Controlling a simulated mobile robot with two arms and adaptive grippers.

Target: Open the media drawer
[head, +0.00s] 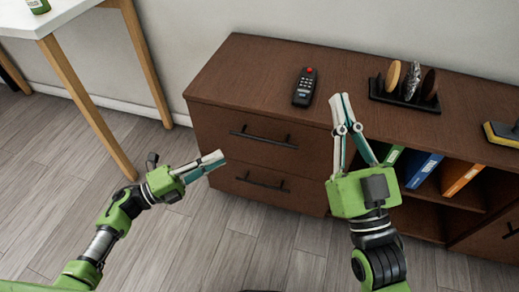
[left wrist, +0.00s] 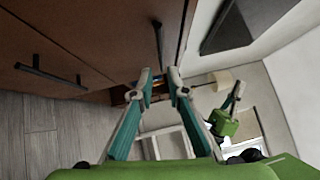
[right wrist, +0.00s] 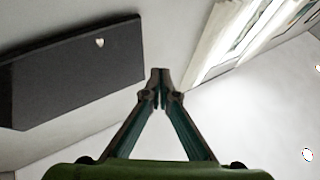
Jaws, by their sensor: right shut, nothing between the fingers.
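The dark brown cabinet (head: 240,75) has two stacked drawers at its left, an upper drawer (head: 220,127) and a lower drawer (head: 228,178), each with a black bar handle. Both look shut; no label tells which is the media drawer. My right gripper (head: 342,97) is raised above the cabinet's front edge. Its fingertips (right wrist: 158,76) meet, empty, in the right wrist view.
A black remote (head: 304,87) lies on the cabinet top, beside a dark rack (head: 405,95) of upright discs. Binders (head: 422,169) stand in the open shelf to the right. A white table (head: 40,20) with wooden legs stands at left. Floor before the drawers is clear.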

